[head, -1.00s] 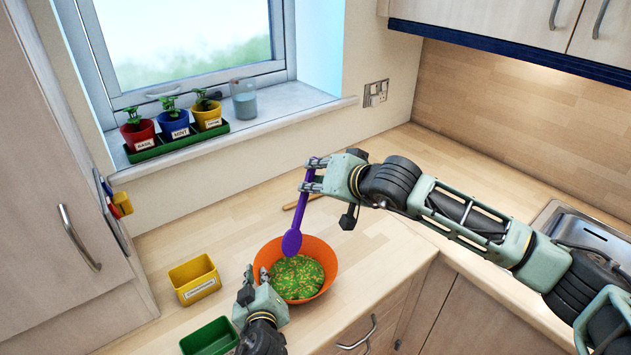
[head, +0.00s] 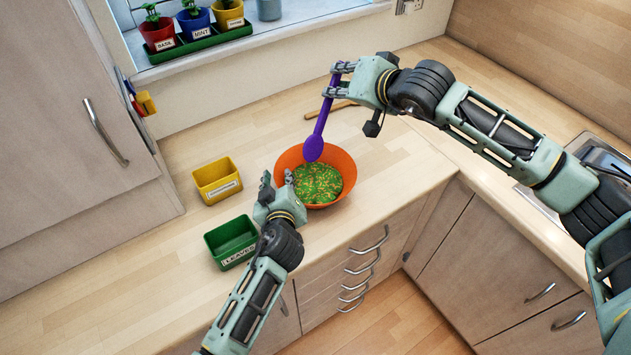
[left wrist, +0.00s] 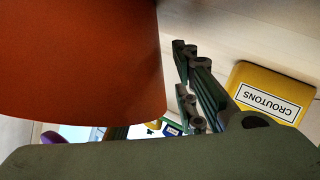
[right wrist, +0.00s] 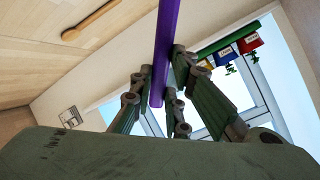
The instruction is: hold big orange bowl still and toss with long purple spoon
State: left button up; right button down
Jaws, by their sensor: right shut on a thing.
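The big orange bowl (head: 343,191) stands upright on the counter, holding a green and orange chopped mix (head: 318,183). My left gripper (head: 277,180) is at the bowl's left rim with its fingers spread. In the left wrist view the bowl wall (left wrist: 80,60) fills the left, with one finger pair outside it and a small gap between; the other finger is hidden. My right gripper (head: 340,82) is shut on the handle of the long purple spoon (head: 322,115). The spoon hangs head down over the bowl's back part, seemingly above the mix. Its handle shows between the fingers (right wrist: 160,100).
A yellow croutons tub (head: 217,181) and a green leaves tub (head: 231,242) stand left of the bowl. A wooden utensil (head: 330,109) lies behind it. Potted herbs (head: 195,24) sit on the sill. The sink (head: 590,155) is at right; counter between is clear.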

pick_arm(q)
jog(key=a+v, duration=0.1)
jog(key=v, duration=1.1)
jog(key=shift+d, duration=0.45)
jog(key=shift+f, duration=0.1)
